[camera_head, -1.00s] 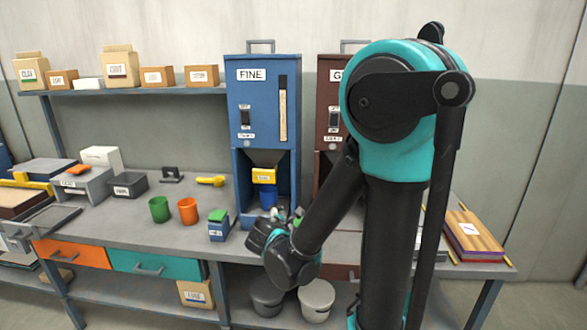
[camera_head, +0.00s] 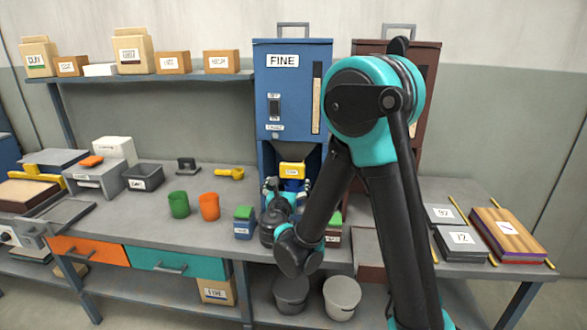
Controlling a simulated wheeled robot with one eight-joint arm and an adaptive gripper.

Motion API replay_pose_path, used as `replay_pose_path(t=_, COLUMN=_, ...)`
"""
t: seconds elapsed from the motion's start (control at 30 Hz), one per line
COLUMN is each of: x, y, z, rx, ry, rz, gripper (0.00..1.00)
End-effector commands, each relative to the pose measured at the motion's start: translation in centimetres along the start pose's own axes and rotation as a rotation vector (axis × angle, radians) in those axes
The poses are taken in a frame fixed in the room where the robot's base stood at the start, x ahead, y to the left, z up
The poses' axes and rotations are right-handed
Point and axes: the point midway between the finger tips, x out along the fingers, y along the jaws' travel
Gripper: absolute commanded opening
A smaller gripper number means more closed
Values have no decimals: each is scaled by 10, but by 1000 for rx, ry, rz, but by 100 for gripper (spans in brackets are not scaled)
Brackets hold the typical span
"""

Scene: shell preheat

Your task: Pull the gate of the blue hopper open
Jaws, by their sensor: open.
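The blue hopper (camera_head: 285,100) stands at the back of the bench and has a "FINE" label, a switch and a vertical sight strip on its front. Its yellow gate (camera_head: 292,170) sits under the funnel in the hopper's lower opening. A blue cup stood below the gate and is now mostly hidden. My gripper (camera_head: 285,188) is at the mouth of that opening, with its fingers spread on either side just below the gate. I cannot tell whether a finger touches the gate. My wrist hides the area in front of the opening.
A brown hopper (camera_head: 425,75) stands right of the blue one, partly behind my arm. A green cup (camera_head: 179,204), an orange cup (camera_head: 209,206) and a small blue box with a green top (camera_head: 244,222) stand on the bench to the left. A yellow scoop (camera_head: 230,173) lies behind them.

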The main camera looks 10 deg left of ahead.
Motion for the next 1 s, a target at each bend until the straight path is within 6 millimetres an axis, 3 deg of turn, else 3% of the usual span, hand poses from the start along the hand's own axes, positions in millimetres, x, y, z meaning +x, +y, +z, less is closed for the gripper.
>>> replay_pose_path(t=0.3, x=65, y=-1, z=0, rx=1, ry=1, rz=-3, gripper=100)
replay_pose_path(t=0.5, x=95, y=-1, z=0, rx=2, ry=1, rz=-2, gripper=100)
replay_pose_path(t=0.7, x=109, y=0, z=0, rx=2, ry=1, rz=-1, gripper=100)
replay_pose_path(t=1.0, x=111, y=0, z=0, rx=2, ry=1, rz=0, gripper=100)
